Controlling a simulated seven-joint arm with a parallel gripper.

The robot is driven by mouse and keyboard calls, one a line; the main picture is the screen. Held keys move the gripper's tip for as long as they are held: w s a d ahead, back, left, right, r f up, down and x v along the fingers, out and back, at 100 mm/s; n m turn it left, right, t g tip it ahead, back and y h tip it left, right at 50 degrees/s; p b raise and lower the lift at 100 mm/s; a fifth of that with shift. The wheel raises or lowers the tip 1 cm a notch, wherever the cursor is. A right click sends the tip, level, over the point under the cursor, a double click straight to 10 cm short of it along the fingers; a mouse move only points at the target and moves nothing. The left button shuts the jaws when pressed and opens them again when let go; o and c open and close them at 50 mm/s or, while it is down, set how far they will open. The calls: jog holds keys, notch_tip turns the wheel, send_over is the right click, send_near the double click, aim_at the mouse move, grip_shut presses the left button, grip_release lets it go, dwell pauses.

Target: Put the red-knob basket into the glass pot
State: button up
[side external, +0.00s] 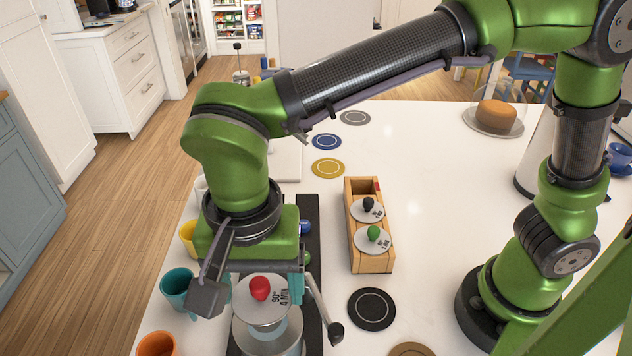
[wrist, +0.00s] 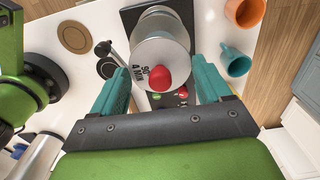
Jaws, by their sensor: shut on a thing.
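The red-knob basket has a red knob (side external: 260,288) on a pale round lid marked "90° 4 MIN"; the knob also shows in the wrist view (wrist: 160,78). My gripper (wrist: 163,70) has teal fingers on either side of the lid and is shut on the basket. The glass pot (side external: 268,345) is right under the lid in the side view, partly cut off by the frame edge. The lid hides most of the basket, and I cannot tell how deep it sits in the pot or whether they touch.
A wooden box (side external: 371,262) holds a black-knob basket (side external: 368,206) and a green-knob basket (side external: 373,236); its far slot is empty. A teal cup (side external: 175,284) and an orange cup (side external: 157,345) stand left. A black coaster (side external: 371,309) lies right. The counter beyond the box is mostly clear.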

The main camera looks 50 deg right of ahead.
aim_at(265, 309)
jog(key=shift+f, duration=2.9)
dwell(0.9)
jog(key=o, duration=1)
notch_tip(265, 309, up, 17)
